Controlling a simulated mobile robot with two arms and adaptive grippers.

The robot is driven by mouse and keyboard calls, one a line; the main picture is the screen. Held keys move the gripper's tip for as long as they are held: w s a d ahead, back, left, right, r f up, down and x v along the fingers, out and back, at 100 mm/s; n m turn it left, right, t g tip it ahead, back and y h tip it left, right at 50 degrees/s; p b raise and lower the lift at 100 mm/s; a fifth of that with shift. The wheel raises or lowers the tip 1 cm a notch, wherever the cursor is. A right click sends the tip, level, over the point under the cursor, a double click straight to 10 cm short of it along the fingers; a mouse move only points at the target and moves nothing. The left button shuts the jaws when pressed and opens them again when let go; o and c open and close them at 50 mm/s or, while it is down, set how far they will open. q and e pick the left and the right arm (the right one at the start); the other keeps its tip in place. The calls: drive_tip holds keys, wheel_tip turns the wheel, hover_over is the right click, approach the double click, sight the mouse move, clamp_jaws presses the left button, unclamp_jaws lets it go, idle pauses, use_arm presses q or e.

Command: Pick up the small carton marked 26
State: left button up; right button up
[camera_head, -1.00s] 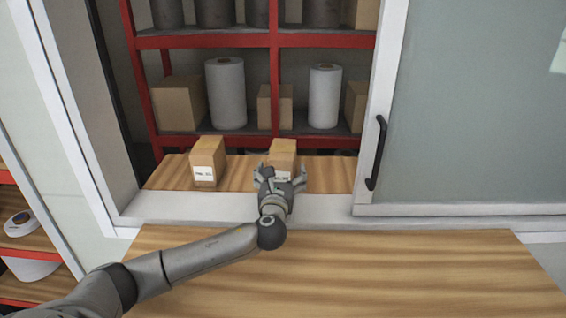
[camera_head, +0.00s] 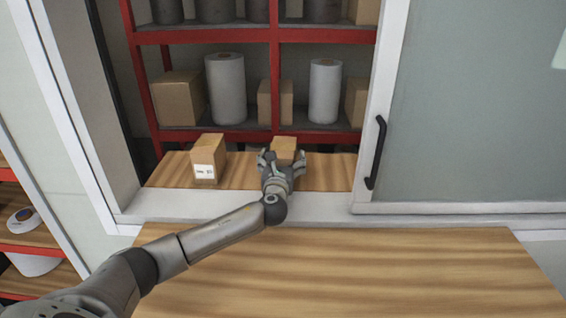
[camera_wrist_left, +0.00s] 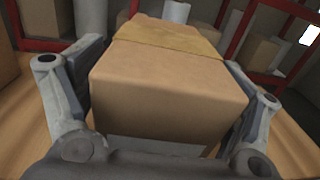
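A small brown carton (camera_head: 284,147) stands on the wooden ledge in the hatch opening. My left gripper (camera_head: 281,162) reaches it from the front, one finger on each side. In the left wrist view the carton (camera_wrist_left: 165,95) fills the space between the spread fingers (camera_wrist_left: 165,105), and firm contact on both sides cannot be made out. A pale label strip shows low on its near face, but its number is hidden. A second small carton (camera_head: 208,160) stands to the left with a white label too small to read surely. My right gripper is not in view.
A red-framed rack (camera_head: 205,37) behind holds white rolls (camera_head: 226,88) and larger boxes (camera_head: 180,98). A sliding glass panel with a black handle (camera_head: 376,153) closes the right side. The wooden counter (camera_head: 340,270) in front is clear.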

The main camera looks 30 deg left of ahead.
use_arm(q)
drive_tip(key=c, duration=1.1)
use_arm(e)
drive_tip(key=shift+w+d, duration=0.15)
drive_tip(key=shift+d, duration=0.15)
use_arm(q)
drive_tip(key=shift+r, duration=0.1)
drive_tip(key=shift+c, duration=0.2)
